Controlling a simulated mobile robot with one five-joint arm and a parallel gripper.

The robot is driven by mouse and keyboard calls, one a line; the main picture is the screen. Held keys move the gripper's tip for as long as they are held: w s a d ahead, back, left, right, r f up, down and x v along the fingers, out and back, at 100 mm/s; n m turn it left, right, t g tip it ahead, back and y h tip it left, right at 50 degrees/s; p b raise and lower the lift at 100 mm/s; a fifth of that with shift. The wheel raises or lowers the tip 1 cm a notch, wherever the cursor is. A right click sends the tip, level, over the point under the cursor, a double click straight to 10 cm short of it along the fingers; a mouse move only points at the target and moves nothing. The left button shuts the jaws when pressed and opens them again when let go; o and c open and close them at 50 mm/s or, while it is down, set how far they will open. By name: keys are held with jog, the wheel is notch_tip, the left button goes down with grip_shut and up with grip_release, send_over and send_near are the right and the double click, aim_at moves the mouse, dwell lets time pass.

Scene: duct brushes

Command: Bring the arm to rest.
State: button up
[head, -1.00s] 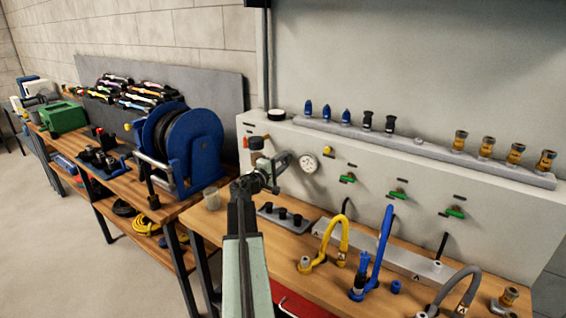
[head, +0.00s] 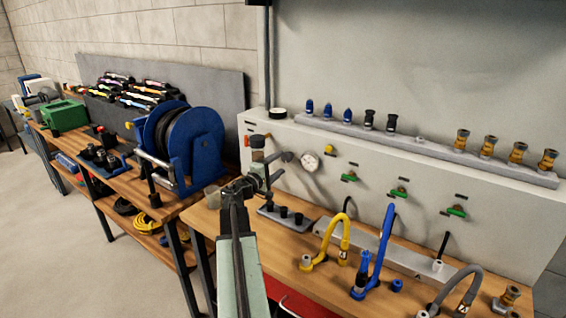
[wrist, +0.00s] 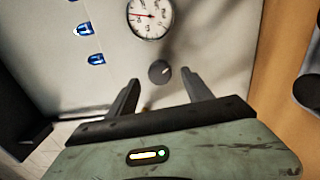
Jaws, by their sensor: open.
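My gripper (wrist: 160,95) is open in the wrist view, its two dark fingers apart with nothing between them. Beyond the fingers are the pale panel face, a round dark knob (wrist: 159,72) and a white dial gauge (wrist: 150,18). In the head view my arm reaches up from the bottom middle, and my gripper (head: 284,166) is in front of the panel (head: 380,165), left of the gauge (head: 309,162). The fingertips are small there, and I cannot tell their exact distance from the panel.
The wooden workbench (head: 300,240) holds a black-capped rack (head: 285,214), a yellow hose (head: 343,232), a blue hose (head: 381,250) and a grey hose (head: 462,280). A blue hose reel (head: 200,150) stands on the left bench. Grey floor is open at left.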

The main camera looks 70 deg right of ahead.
jog(key=v, duration=0.3)
jog(key=shift+w+a, duration=0.1)
jog(key=shift+a, duration=0.25)
